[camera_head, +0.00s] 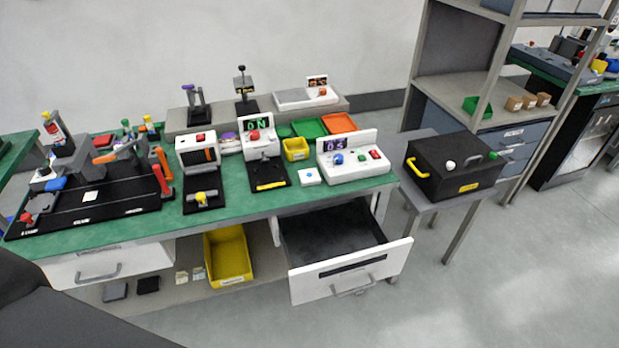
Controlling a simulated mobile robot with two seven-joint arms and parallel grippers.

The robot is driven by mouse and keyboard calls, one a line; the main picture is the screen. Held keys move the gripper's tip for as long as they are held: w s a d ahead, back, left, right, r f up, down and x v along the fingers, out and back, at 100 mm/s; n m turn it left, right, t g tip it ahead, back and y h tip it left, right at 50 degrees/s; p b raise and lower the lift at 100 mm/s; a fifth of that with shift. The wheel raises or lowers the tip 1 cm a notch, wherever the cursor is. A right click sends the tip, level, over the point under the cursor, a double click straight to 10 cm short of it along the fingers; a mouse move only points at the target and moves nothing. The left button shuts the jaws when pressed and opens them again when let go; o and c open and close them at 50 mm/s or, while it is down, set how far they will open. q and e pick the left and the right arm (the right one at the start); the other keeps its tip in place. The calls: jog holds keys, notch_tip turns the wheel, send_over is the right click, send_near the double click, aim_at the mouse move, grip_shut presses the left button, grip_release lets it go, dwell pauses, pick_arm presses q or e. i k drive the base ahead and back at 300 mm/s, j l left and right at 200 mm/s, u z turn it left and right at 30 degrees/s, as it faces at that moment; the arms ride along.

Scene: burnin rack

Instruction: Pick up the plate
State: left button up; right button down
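No single thing stands out clearly as the plate. Two small flat dark pieces lie on the lower shelf under the bench: a grey one (115,291) and a black one (148,285). I cannot tell whether either is the plate. A larger black base (95,207) lies on the green bench top at the left, with devices standing on it. Neither of my grippers is in view. A dark part of my own body fills the lower left corner and hides some of the shelf.
The green bench (245,200) carries several test devices. An open, seemingly empty drawer (348,273) juts out at the front. A yellow bin (228,256) sits on the lower shelf. A black box (453,167) stands on a side table at the right. The floor at lower right is clear.

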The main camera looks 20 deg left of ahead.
aim_at(308, 177)
jog(key=j+u, duration=0.15)
jog(key=j, duration=0.25)
jog(key=i+j+u, duration=0.15)
jog(key=j, duration=0.25)
jog(key=i+j+u, duration=0.15)
jog(key=j, duration=0.25)
